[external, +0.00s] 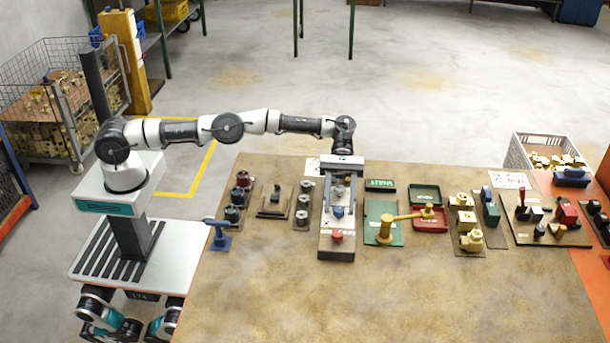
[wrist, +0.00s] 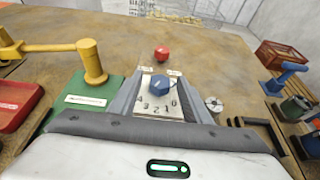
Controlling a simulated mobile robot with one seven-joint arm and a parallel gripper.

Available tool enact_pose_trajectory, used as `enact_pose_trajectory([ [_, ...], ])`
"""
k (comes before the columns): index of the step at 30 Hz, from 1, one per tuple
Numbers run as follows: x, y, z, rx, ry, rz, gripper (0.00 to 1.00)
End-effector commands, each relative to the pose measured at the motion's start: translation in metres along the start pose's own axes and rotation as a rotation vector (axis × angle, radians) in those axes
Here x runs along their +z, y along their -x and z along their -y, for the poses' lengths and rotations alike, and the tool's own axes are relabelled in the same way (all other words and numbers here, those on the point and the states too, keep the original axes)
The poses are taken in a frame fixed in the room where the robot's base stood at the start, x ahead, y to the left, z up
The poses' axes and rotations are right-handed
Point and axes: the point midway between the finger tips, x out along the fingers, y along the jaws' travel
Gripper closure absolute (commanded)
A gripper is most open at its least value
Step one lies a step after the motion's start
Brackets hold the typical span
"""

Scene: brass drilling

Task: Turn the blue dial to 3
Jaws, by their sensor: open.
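The blue dial (wrist: 161,84) is a faceted knob on a pale plate (wrist: 160,107) printed with the digits 4, 3, 2, 1, 0 along its near side. A light mark shows on the knob, but I cannot tell which digit it points to. In the external view the blue dial (external: 338,212) sits on a grey panel beneath the end of my arm. My gripper (wrist: 160,76) is open and empty, with its grey fingers on the left and right of the dial in the picture. I cannot tell whether they touch it.
A red knob (wrist: 162,53) stands beyond the dial. A yellow lever (wrist: 90,62) on a green plate (wrist: 98,90) is close at left in the wrist view. A small grey round part (wrist: 214,104) lies at right. The near tabletop (external: 400,300) is clear.

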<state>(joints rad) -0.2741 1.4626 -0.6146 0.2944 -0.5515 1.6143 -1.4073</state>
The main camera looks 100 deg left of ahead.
Motion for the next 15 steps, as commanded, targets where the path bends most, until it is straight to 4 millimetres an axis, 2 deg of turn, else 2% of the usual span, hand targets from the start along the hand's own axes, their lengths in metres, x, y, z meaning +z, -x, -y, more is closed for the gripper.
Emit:
enact_pose_trajectory([
  [5, 0.012, 0.005, 0.000, 0.000, -0.001, 0.000, 0.56],
  [8, 0.025, 0.011, 0.000, 0.001, -0.002, 0.000, 0.56],
  [15, 0.075, 0.031, -0.001, 0.002, -0.002, 0.000, 0.56],
])
